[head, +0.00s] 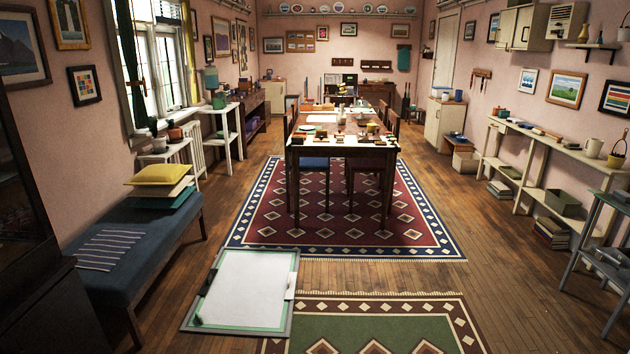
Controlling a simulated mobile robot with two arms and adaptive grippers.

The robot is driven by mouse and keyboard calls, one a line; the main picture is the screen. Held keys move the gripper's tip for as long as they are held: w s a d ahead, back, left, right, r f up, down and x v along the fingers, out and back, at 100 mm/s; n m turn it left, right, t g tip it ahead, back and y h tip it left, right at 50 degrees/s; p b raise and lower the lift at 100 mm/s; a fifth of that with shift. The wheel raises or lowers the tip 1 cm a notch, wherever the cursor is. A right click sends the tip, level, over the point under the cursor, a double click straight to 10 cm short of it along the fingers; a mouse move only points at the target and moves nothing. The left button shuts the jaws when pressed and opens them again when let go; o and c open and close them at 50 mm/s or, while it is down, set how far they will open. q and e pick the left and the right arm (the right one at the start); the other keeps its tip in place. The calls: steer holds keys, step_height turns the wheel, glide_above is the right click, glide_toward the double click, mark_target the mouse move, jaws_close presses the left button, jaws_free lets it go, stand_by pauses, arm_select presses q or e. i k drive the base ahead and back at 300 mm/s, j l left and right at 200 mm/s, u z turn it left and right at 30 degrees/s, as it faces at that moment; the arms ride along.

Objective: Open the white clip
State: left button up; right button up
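A large framed board (186,322) with a white sheet (245,284) and a green border lies flat on the wooden floor. A small white piece (290,281), which looks like the white clip, sits at the board's right edge; it is too small to tell whether it is open or shut. Neither of my grippers is in view.
A blue bench (125,241) with cushions stands left of the board. Bare wooden floor (520,290) is clear on the right.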

mark_target(291, 283)
steer(key=i, duration=0.7)
steer(key=i+l+u, duration=0.1)
steer(key=i, duration=0.65)
steer(key=i+l+u, duration=0.1)
steer(key=i, duration=0.6)
